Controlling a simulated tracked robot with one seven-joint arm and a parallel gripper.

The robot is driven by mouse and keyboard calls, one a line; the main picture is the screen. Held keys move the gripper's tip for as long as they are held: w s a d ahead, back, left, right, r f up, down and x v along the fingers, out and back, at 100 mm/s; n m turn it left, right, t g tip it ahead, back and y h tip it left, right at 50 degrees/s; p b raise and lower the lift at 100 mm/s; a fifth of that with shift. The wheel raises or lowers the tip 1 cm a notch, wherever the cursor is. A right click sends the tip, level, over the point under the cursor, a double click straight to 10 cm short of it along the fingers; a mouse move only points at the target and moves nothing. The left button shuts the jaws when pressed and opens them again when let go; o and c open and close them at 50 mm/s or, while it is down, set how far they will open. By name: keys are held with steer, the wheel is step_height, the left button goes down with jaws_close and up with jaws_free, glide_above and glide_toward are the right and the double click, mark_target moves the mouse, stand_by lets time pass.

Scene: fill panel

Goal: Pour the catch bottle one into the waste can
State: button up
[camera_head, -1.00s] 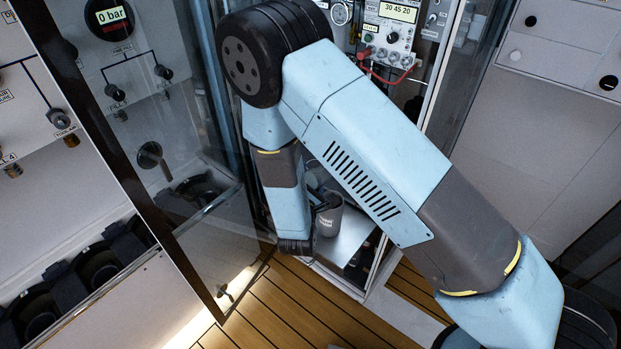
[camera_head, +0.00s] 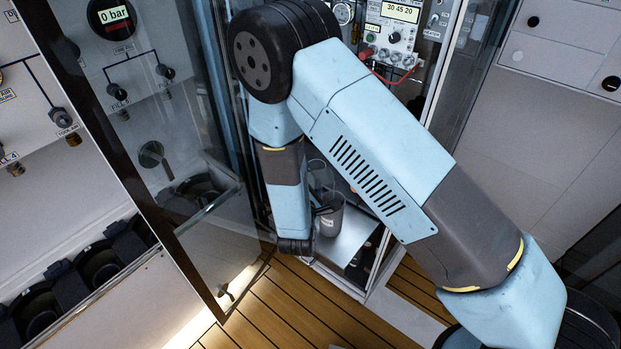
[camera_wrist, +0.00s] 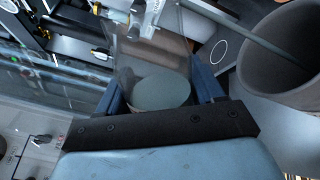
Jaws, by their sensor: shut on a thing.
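The catch bottle (camera_wrist: 150,58) is a clear vessel with a pale grey-green round surface inside it. My gripper (camera_wrist: 158,92) is shut on it, with a dark blue finger on each side. The waste can (camera_wrist: 286,50) is a grey, open-topped cylinder to the right of the bottle in the wrist view, apart from it. In the head view the waste can (camera_head: 331,217) stands on a pale shelf in the cabinet, and the clear bottle (camera_head: 320,174) shows just above it. My arm hides most of my gripper there. I cannot tell the bottle's tilt.
A thin grey bar (camera_wrist: 235,28) crosses in front of the can's mouth in the wrist view. A glass door (camera_head: 165,165) stands open left of my arm. An instrument panel with red leads (camera_head: 391,38) is above the shelf (camera_head: 348,245). Wooden flooring (camera_head: 290,315) lies below.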

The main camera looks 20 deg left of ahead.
steer(key=shift+f+m, duration=0.2)
steer(key=shift+m, duration=1)
stand_by(0.4)
steer(key=shift+d+f+m, duration=0.1)
steer(key=shift+f+m, duration=0.1)
steer(key=shift+m, duration=0.55)
steer(key=shift+d+f+m, duration=0.1)
steer(key=shift+f+m, duration=0.1)
steer(key=shift+m, duration=0.55)
stand_by(0.4)
steer(key=shift+m, duration=0.5)
steer(key=shift+d+r+m, duration=0.1)
steer(key=shift+r+m, duration=0.1)
steer(key=shift+m, duration=0.1)
stand_by(0.5)
steer(key=shift+a+f+n, duration=0.15)
steer(key=shift+a+n, duration=0.05)
steer(key=shift+n, duration=0.8)
steer(key=shift+a+r+n, duration=0.15)
steer(key=shift+r+n, duration=0.1)
steer(key=shift+n, duration=0.65)
